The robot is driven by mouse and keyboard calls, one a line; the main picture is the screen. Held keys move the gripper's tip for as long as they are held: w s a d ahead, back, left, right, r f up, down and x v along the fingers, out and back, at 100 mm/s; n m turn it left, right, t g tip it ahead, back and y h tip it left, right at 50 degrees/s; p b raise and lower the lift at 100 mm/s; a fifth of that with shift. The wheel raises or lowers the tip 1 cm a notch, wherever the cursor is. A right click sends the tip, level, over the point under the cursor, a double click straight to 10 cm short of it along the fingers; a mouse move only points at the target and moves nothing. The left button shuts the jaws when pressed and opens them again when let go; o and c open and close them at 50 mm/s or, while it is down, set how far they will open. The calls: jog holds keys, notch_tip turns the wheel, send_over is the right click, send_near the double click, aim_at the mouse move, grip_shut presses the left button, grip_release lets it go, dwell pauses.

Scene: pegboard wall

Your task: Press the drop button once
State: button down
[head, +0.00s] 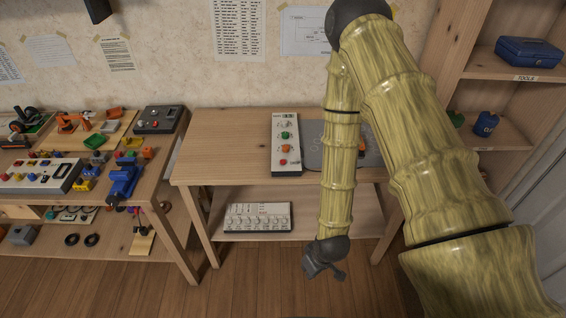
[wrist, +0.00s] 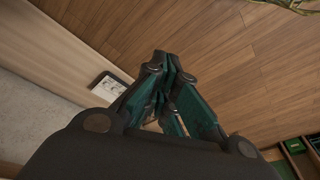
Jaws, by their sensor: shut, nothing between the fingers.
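A pale control panel (head: 277,168) lies on the wooden table (head: 225,146) in the head view. It has a dial near its far end, then a green button (head: 285,135), an orange button (head: 286,148) and a red button (head: 283,162) towards the front. Its lettering is too small to read, so I cannot tell which button is the drop button. My gripper (head: 325,270) hangs below and in front of the table, apart from the panel. In the wrist view my gripper (wrist: 168,62) is shut and empty, with the wooden floor behind it.
A grey plate (head: 315,155) lies right of the panel, partly hidden behind my arm. Another white panel (head: 258,217) sits on the lower shelf. A cluttered bench (head: 150,165) stands left and a shelf unit (head: 455,65) right. The table's left part is clear.

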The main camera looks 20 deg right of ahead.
jog(key=w+r+n+t, duration=0.15)
jog(key=w+r, duration=0.25)
jog(key=w, duration=0.5)
notch_tip(320, 180, up, 24)
jog(key=n+t+y+b, duration=0.25)
jog(key=n+t, duration=0.25)
jog(key=n, duration=0.5)
send_over(281, 163)
jog(key=shift+f+m+g+p, duration=0.2)
jog(key=shift+m+g+p, duration=0.05)
jog(key=shift+p, duration=0.15)
jog(key=shift+f, duration=0.1)
jog(key=shift+f+b, duration=2.75)
jog(key=shift+f, duration=1.55)
jog(key=shift+f, duration=0.15)
jog(key=shift+f, duration=0.3)
